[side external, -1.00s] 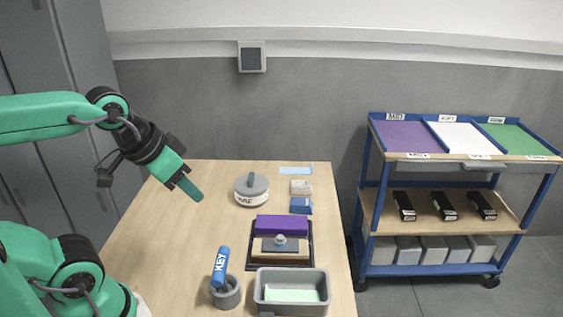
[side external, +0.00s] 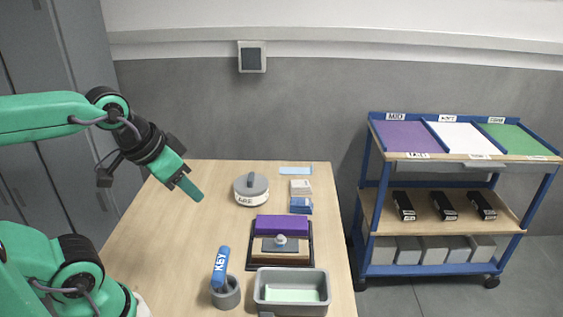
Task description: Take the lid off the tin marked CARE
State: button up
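The tin marked CARE (side external: 246,199) stands on the table towards the back. It is a round white tin, and its label is partly turned from view. Its grey lid (side external: 256,184) with a raised handle sits on top of it. My gripper (side external: 190,187) is in the air to the left of the tin, pointing down and to the right, clear of everything. Its fingers look green and overlap from this side, so I cannot tell whether they are open or shut. I see nothing held in it.
A blue KEY-marked handle (side external: 220,266) stands in a grey cup (side external: 227,294). A grey bin (side external: 264,291), a dark tray (side external: 311,241) with a purple block (side external: 282,225), and small white and blue stacks (side external: 301,205) line the right side. The table's left part is clear. A blue cart (side external: 366,223) stands right.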

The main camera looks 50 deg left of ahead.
jog(key=shift+o, duration=0.5)
jog(key=n+g, duration=0.6)
jog(key=n, duration=0.3)
send_over(251, 176)
notch_tip(251, 176, down, 11)
jog(key=shift+w+d+r, duration=0.1)
jog(key=shift+d+r, duration=0.05)
jog(key=shift+r, duration=0.05)
jog(key=shift+w+f, duration=0.1)
jog(key=shift+f, duration=0.1)
jog(key=shift+s+a+f, duration=0.1)
jog(key=shift+a+f, duration=0.05)
jog(key=shift+f, duration=1.8)
jog(key=shift+s+a+f, duration=0.1)
jog(key=shift+f, duration=1.85)
